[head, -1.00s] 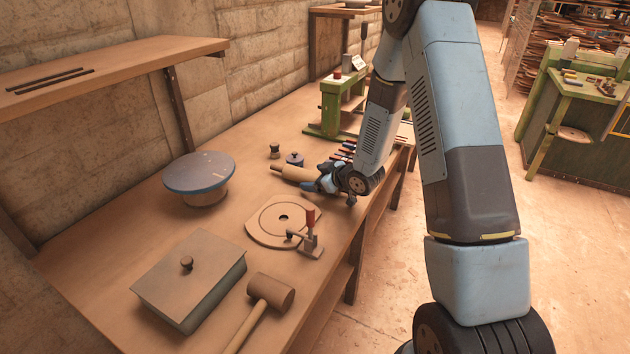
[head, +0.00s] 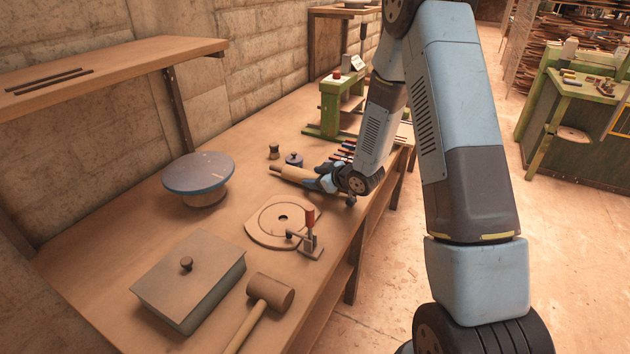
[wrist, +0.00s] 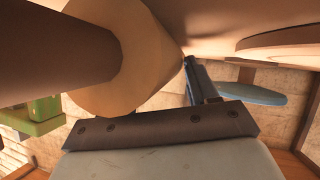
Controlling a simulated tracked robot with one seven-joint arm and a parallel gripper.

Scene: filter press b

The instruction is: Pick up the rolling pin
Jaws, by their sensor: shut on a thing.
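The wooden rolling pin (head: 297,174) is near the middle of the workbench in the head view, with one handle pointing to the left. My gripper (head: 322,182) is shut on its near right part, and my wrist hides the other end. In the wrist view the rolling pin (wrist: 135,75) fills the upper left, with its pale body end and dark handle close to the camera. The dark plate of my gripper (wrist: 190,85) lies across the lower middle. Whether the pin touches the bench is hard to tell.
A blue-topped turntable (head: 199,175), a lidded box (head: 190,280), a mallet (head: 270,292) and a round board with a red-handled clamp (head: 308,235) stand on the bench (head: 120,220). Small jars (head: 294,159) and a row of tools (head: 343,152) are close to the pin. A green press (head: 335,105) stands behind.

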